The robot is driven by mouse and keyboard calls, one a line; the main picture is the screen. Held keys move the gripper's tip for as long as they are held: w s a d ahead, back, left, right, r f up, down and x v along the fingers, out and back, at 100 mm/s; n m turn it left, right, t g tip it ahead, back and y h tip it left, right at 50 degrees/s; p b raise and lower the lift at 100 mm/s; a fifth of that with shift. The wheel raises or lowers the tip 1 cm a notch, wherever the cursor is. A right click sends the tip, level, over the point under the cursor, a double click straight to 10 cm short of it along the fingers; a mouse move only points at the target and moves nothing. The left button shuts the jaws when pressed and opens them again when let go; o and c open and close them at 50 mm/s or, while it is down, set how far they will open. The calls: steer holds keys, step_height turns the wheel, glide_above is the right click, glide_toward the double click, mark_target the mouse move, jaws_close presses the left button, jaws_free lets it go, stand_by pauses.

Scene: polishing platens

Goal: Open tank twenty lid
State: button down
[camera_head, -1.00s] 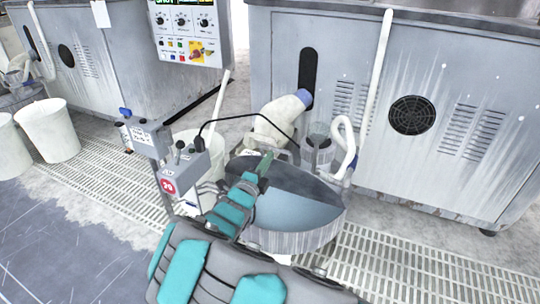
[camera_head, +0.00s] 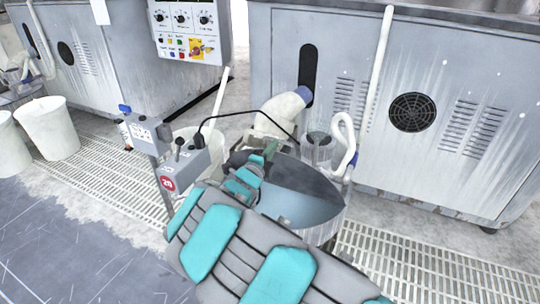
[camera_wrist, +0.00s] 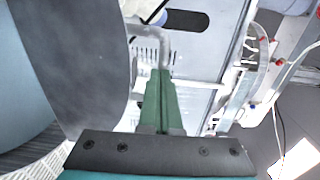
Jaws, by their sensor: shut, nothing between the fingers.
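The round metal tank (camera_head: 322,232) stands beside a grey control box with a red "20" label (camera_head: 167,183). A dark grey half-disc lid part (camera_head: 305,176) covers the far side of its top, and the near side shows pale blue. In the wrist view, a dark flat panel, likely the lid (camera_wrist: 85,60), fills the left. My gripper (camera_head: 271,147) has its green fingers shut and empty at the far left of the tank rim. The wrist view shows the fingers (camera_wrist: 163,72) just below a bent metal bar (camera_wrist: 160,35); I cannot tell whether they touch.
A white pipe (camera_head: 280,115) and a thin black cable run behind the tank. A small cylinder (camera_head: 319,150) and a looped white hose (camera_head: 345,135) stand at its back right. A large grey machine (camera_head: 440,150) blocks the back.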

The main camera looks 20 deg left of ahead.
steer(key=shift+g, duration=0.9)
steer(key=shift+w+d+r+p, duration=0.1)
steer(key=shift+w+r+p, duration=0.15)
steer(key=shift+w, duration=0.75)
steer(key=shift+w+d+r+p, duration=0.15)
steer(key=shift+w+r, duration=0.2)
steer(key=shift+w, duration=0.65)
steer(key=shift+s, duration=0.1)
